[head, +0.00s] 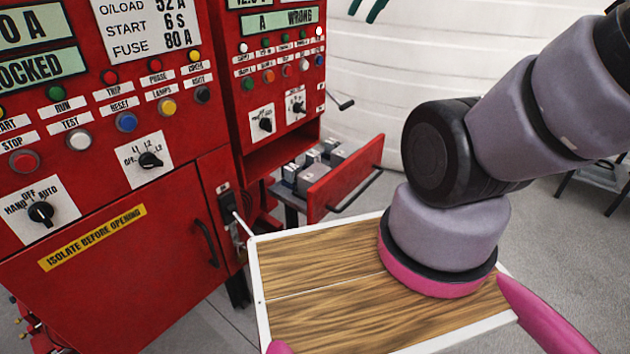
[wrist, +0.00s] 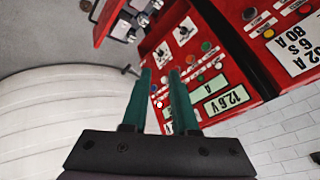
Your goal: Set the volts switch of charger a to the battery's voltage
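The charger panel is the red right-hand cabinet section (head: 280,65), with a lit display (head: 279,20) reading "A WRONG". Two black rotary switches on white plates sit low on it, a left one (head: 265,123) and a right one (head: 297,104); their lettering is too small to tell which is volts. In the wrist view the panel appears upside down, with a display (wrist: 226,102) reading 12.6 V and both switches beyond my fingers. My gripper (wrist: 161,76) is open and empty, its teal fingers apart and touching nothing visible. Only its fingertips show at the head view's top edge.
An open red drawer (head: 350,178) below the panel holds several grey batteries (head: 312,166). A crank handle (head: 341,102) sticks out at the panel's right. The larger pump controller (head: 110,215) stands left. My wood-topped deck is in front.

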